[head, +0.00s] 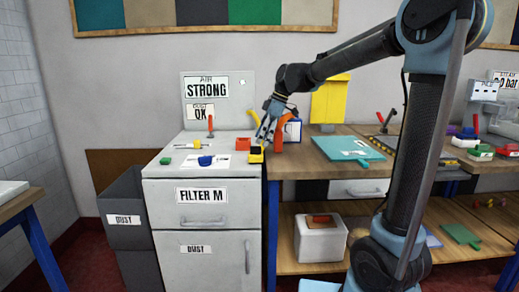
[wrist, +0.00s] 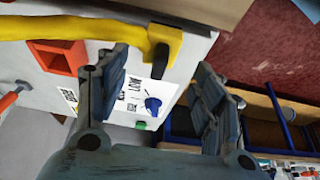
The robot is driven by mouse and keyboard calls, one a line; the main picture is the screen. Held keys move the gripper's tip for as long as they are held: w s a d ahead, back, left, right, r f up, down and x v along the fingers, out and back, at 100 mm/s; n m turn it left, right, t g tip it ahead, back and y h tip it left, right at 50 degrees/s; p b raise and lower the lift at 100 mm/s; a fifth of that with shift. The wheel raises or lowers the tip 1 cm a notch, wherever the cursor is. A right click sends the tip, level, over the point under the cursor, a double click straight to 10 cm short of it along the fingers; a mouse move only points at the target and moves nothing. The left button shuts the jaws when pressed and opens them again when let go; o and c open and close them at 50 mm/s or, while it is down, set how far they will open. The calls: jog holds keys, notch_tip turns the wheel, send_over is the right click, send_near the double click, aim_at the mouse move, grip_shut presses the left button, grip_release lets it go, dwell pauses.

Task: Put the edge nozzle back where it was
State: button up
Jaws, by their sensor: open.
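My gripper (head: 264,136) is above the right edge of the grey cabinet top, its fingers apart and pointing down. In the wrist view my gripper (wrist: 163,66) has nothing clearly held between its fingers. A curved yellow piece with a black end (wrist: 120,33) crosses the top of the wrist view, just beyond the fingertips. In the head view a yellow and black piece (head: 255,155) sits directly below the gripper. I cannot tell for certain which piece is the edge nozzle. A blue piece (wrist: 153,104) lies farther off between the fingers; it also shows on the cabinet (head: 206,161).
A red open box (head: 243,144) stands left of the gripper; the wrist view shows it too (wrist: 58,56). The cabinet top (head: 175,172) also bears small tools. A wooden bench with a teal board (head: 347,148) adjoins at right. A dark bin (head: 125,205) stands left.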

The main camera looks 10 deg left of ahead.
jog(key=s+v, duration=0.1)
jog(key=v, duration=0.4)
jog(key=s+d+f+m+t+h, duration=0.1)
jog(key=s+d+f+m, duration=0.2)
jog(key=d, duration=0.4)
jog(key=s+d+f+m, duration=0.3)
jog(key=d+m, duration=0.1)
jog(key=d, duration=0.4)
jog(key=s+d+f+m+t+h, duration=0.1)
jog(key=s+d+f+m, duration=0.25)
jog(key=d, duration=0.35)
jog(key=s+d+f+m+t+h, duration=0.1)
jog(key=s+d+f+m+h, duration=0.1)
jog(key=s+d+f+m, duration=0.8)
jog(key=s+d+f, duration=0.4)
jog(key=f, duration=0.1)
jog(key=shift+f, duration=0.4)
